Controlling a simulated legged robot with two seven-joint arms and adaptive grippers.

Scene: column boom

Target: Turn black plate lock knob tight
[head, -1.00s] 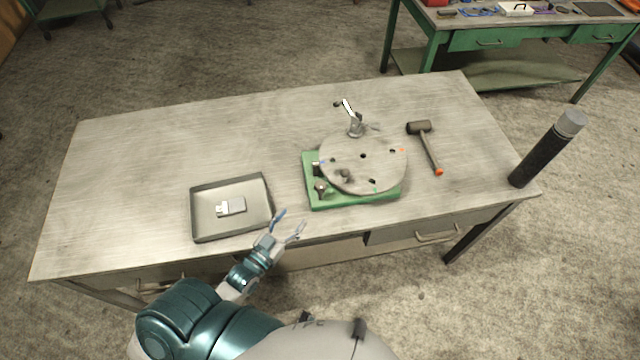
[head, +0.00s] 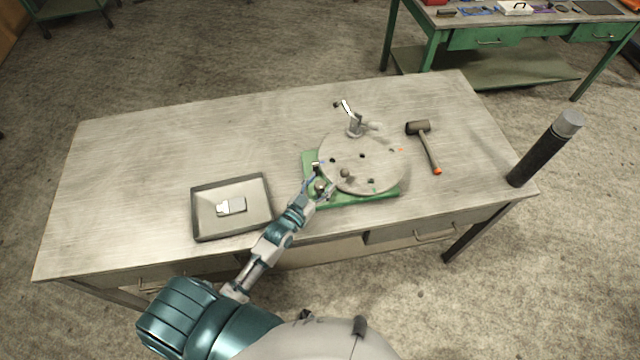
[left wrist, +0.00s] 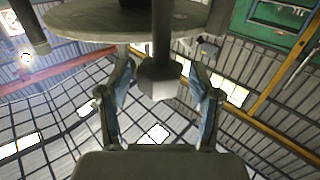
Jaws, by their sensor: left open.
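The round grey plate (head: 385,172) lies on a green base (head: 362,200) on the workbench. A dark knob (head: 320,187) stands at the base's front left corner, partly covered by my left gripper (head: 319,182). In the left wrist view the dark knob (left wrist: 158,82) is between my two open fingers (left wrist: 161,72), with a gap on each side. The plate's edge (left wrist: 90,22) shows above the fingers there. A second dark post (head: 316,166) stands just behind the knob. My right gripper is not in view.
A grey tray (head: 196,232) holding a small metal part (head: 232,206) is left of the base. A mallet (head: 428,150) lies to the right. A clamp-like fixture (head: 355,124) stands behind the plate, and a dark column (head: 540,155) at the right corner. The bench's left rear is clear.

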